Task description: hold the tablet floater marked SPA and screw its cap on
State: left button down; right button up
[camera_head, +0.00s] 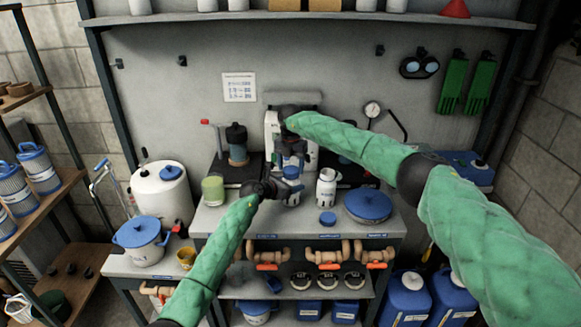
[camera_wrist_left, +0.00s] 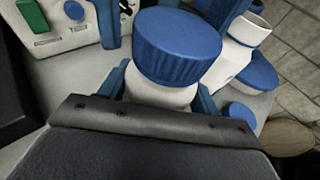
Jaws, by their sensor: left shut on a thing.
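A white tablet floater (camera_head: 292,199) with a blue cap (camera_head: 291,172) on its top is in my left gripper (camera_head: 277,186). In the left wrist view the left gripper's blue fingers (camera_wrist_left: 160,92) are shut around the white body (camera_wrist_left: 160,92), and the ribbed blue cap (camera_wrist_left: 178,46) sits above them. No SPA mark is readable; whether the cap is screwed tight cannot be told. My right gripper (camera_head: 291,154) is right above the cap. Its blue fingers show apart, with a gap beside the cap, in the wrist view.
A second white floater (camera_head: 326,188) stands open to the right, with a loose blue cap (camera_head: 327,218) in front of it. A blue-lidded pot (camera_head: 367,206) is further right. A green jar (camera_head: 213,190) stands left. A white machine (camera_head: 273,130) is behind.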

aim_at(285, 176)
jog(key=shift+o, duration=1.3)
jog(key=shift+r, duration=0.15)
notch_tip(285, 176, up, 12)
pick_arm(q)
jog(key=shift+w+r, duration=0.1)
jog(key=shift+r, duration=0.1)
jog(key=shift+r+p, duration=1.45)
jog(key=shift+r, duration=0.45)
pick_arm(e)
jog(key=shift+r, duration=1.3)
pick_arm(q)
jog(key=shift+a+f, duration=0.15)
pick_arm(e)
jog(key=shift+f, duration=0.15)
